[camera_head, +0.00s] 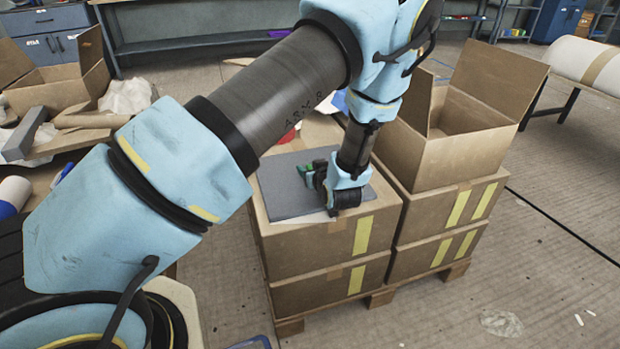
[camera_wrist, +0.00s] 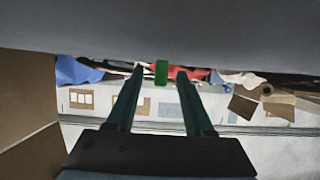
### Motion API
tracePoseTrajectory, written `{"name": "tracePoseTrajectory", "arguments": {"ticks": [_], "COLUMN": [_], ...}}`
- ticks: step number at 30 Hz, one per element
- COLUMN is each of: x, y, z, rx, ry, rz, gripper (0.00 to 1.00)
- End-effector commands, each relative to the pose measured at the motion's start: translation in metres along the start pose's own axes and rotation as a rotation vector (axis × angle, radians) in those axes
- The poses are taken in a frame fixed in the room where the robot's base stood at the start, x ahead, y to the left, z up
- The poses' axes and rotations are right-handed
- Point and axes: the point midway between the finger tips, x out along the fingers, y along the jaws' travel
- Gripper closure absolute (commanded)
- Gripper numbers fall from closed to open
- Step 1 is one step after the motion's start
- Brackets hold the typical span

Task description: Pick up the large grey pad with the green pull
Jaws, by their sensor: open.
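The large grey pad (camera_head: 283,192) lies flat on top of a cardboard box in the head view. A broad grey surface, apparently the same pad (camera_wrist: 160,30), fills the top of the wrist view. The green pull (camera_wrist: 162,73) shows as a small upright block below that surface's edge. My gripper (camera_wrist: 160,76) is open, with one finger on each side of the pull and visible gaps on both sides. In the head view my gripper (camera_head: 309,175) is low over the pad, and my wrist hides part of the pad. Whether the fingers touch the pad cannot be told.
An open cardboard box (camera_head: 455,160) stands on stacked boxes right of the pad, its flaps raised. The pad's box stack (camera_head: 320,245) rests on a wooden pallet. Another open box (camera_head: 60,90) and loose pieces are at the left.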

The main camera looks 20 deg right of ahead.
Motion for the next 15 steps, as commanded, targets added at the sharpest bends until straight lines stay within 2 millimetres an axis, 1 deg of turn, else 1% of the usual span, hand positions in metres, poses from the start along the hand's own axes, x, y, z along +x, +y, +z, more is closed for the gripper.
{"name": "tracePoseTrajectory", "arguments": {"ticks": [2,8,15], "x": [0.0058,0.0059,0.0056], "y": [-0.0003,0.0001,0.0002], "z": [0.0000,-0.0002,-0.0001], "rx": [0.000,0.000,0.000], "ry": [0.000,0.000,0.000], "rz": [-0.001,0.000,0.000], "gripper": [0.47,0.49,0.76]}}
